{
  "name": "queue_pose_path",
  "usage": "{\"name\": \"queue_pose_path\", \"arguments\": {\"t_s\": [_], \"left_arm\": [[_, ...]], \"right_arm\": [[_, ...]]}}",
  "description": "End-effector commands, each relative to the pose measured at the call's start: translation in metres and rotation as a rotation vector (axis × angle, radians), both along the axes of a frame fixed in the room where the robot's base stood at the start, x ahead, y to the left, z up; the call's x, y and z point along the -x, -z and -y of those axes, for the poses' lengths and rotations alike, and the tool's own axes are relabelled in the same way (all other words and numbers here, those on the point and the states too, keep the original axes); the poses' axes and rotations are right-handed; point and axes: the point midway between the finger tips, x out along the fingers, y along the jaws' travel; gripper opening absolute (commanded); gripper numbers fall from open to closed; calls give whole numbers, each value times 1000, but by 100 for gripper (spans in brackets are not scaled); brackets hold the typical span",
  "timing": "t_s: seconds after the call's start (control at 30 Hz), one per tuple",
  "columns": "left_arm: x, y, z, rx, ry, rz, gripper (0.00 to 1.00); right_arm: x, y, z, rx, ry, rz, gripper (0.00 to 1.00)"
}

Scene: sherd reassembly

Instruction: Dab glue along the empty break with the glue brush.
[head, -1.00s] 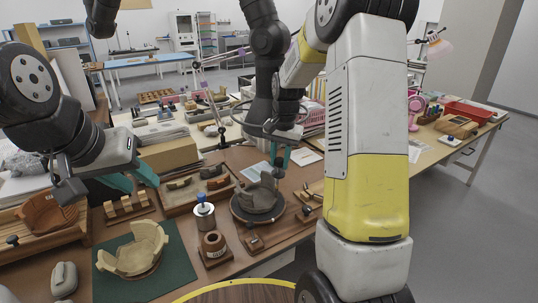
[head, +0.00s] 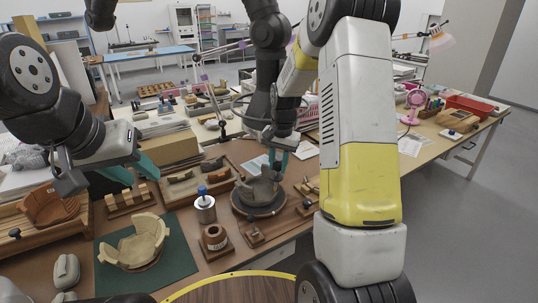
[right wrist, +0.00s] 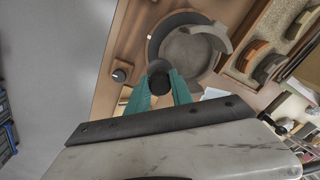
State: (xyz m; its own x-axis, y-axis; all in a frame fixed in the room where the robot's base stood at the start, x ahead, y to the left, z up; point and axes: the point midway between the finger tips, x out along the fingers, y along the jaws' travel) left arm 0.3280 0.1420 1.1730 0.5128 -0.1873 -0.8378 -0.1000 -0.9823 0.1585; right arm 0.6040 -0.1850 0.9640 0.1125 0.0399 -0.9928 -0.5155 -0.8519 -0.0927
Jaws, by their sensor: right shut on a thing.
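A grey vessel (head: 262,190) stands on a dark round turntable (head: 238,208). In the right wrist view, its curved wall (right wrist: 214,34) rises on the upper right; the side nearer my gripper looks low or open. My right gripper (head: 279,158) is just above and behind the vessel in the head view. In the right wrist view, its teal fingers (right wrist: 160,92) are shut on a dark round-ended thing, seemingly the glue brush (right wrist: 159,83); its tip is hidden. My left gripper (head: 143,178) is open and empty above the left of the table.
A cream broken bowl (head: 135,245) lies on a green mat (head: 183,262). A blue-topped metal jar (head: 205,208) and a brown pot (head: 214,238) on a square base stand left of the turntable. A sherd tray (head: 190,184) lies behind. A knobbed wooden block (head: 252,236) is close in front.

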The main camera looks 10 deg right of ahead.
Motion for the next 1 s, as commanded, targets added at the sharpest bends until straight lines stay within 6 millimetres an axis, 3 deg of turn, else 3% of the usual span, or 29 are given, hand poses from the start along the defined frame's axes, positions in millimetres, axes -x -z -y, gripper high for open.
{"name": "queue_pose_path", "arguments": {"t_s": [0.6,1.0], "left_arm": [[0,0,0,0,0,0,36],[0,0,0,0,0,0,36]], "right_arm": [[-6,30,-3,-1,0,-1,4],[5,34,-20,-1,0,-1,4]]}}
